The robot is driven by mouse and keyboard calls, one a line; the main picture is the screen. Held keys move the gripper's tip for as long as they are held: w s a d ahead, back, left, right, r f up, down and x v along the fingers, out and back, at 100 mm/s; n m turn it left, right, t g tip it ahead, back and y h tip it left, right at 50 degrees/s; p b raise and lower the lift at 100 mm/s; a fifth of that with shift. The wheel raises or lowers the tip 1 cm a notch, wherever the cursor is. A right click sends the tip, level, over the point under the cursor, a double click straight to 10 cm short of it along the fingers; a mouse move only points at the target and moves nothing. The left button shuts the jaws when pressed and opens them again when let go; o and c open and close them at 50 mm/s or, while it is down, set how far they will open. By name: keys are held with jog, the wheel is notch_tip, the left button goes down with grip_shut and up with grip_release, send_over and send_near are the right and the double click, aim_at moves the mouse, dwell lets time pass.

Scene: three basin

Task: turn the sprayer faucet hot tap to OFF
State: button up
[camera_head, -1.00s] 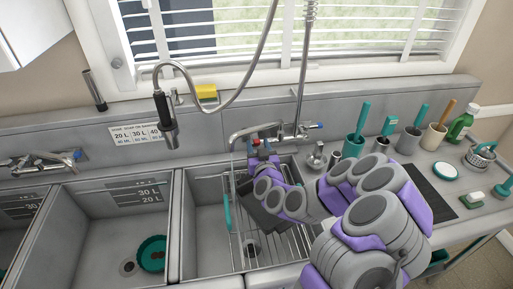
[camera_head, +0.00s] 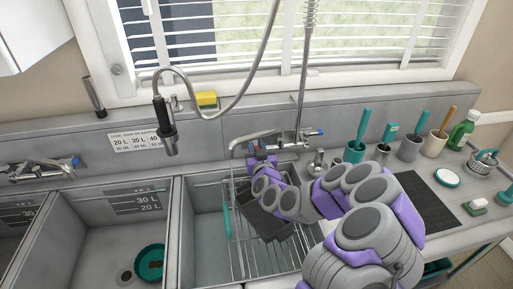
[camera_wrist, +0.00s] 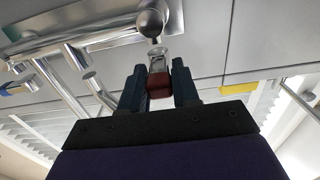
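The sprayer faucet is mounted on the back wall above the right basin, with its spout (camera_head: 255,133) reaching left and a tall riser and hose above. Its red-tipped hot tap (camera_wrist: 160,85) sits between the fingers of my gripper (camera_wrist: 160,88) in the wrist view, with both fingers against its sides. The tap's round metal base (camera_wrist: 151,22) shows just beyond the fingertips. In the head view my gripper (camera_head: 262,155) is at the faucet's left side and mostly covers the hot tap. The blue-tipped cold tap (camera_head: 316,132) is on the right, clear of my gripper.
A wire rack (camera_head: 240,255) lies in the right basin under my arm. The spray head (camera_head: 165,125) hangs to the left. Cups with brushes (camera_head: 355,152) and a green bottle (camera_head: 460,130) stand on the right counter. A yellow sponge (camera_head: 206,98) sits on the ledge.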

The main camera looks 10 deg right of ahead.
grip_shut()
jog(key=shift+a+r+p, duration=0.1)
jog(key=shift+p, duration=0.35)
jog(key=shift+a+r+m+h+p, duration=0.2)
jog(key=shift+m+h+p, duration=0.3)
jog(key=shift+h+p, duration=0.35)
jog(key=shift+w+a+f+m+g+h, duration=0.1)
jog(key=shift+w+a+m+g+h, duration=0.5)
jog(key=shift+m+g+h, duration=1.8)
jog(key=shift+w+a+f+m+g+h, duration=0.1)
jog(key=shift+w+a+m+g+h, duration=0.55)
jog(key=shift+m+g+h, duration=1.75)
jog(key=shift+w+a+f+m+g+h, duration=0.1)
jog(key=shift+w+a+m+g+h, duration=0.5)
jog(key=shift+m+g+h, duration=1.8)
jog(key=shift+s+a+t+h, duration=0.1)
jog(key=shift+a+t+h, duration=0.1)
jog(key=shift+t+h, duration=0.4)
